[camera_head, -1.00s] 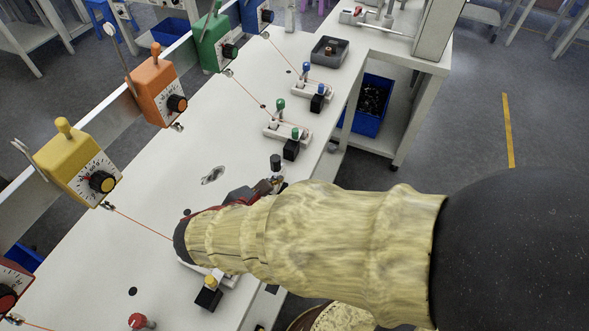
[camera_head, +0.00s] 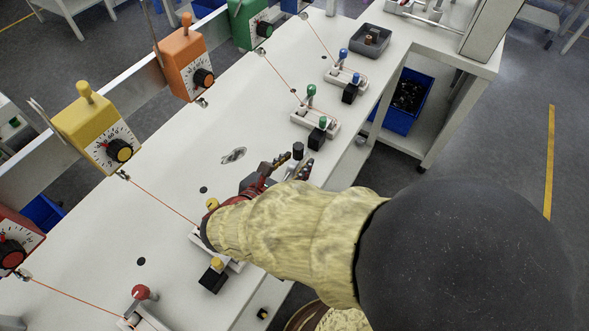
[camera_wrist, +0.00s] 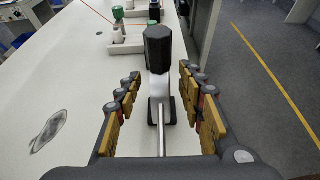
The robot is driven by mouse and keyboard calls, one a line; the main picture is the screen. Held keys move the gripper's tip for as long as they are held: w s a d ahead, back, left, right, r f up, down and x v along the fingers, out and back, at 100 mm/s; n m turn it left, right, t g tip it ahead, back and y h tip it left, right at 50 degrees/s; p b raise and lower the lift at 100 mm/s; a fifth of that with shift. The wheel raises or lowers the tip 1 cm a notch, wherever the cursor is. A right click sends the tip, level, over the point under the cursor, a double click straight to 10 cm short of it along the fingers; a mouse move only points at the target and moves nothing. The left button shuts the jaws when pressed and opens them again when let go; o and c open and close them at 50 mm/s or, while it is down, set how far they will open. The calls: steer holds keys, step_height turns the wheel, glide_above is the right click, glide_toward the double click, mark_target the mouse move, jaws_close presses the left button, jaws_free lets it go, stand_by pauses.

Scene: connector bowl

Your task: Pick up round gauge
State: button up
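No thing is plainly marked as the round gauge; a dark, faceted, knob-like piece (camera_wrist: 158,45) stands upright straight ahead of my gripper (camera_wrist: 161,75) in the wrist view. A pale, glossy part and a thin metal rod (camera_wrist: 161,130) show below it, between the finger lines. In the head view a short black cylinder (camera_head: 299,150), seemingly the same piece, is at the bench's right edge, right by my fingertips (camera_head: 302,163). My gripper is open, with yellow-padded fingers apart on both sides. Contact with the piece cannot be told. My forearm hides part of the bench.
Yellow (camera_head: 97,134) and orange (camera_head: 187,64) dial boxes line the bench's left side, with thin cords running to small fixtures. A fixture with a green knob (camera_head: 311,92) lies just beyond my gripper. A grey tray (camera_head: 370,42) is farther back. The white benchtop (camera_head: 170,170) is mostly clear.

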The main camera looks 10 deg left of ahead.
steer(key=shift+x, duration=0.75)
steer(key=shift+c, duration=0.2)
jaws_close()
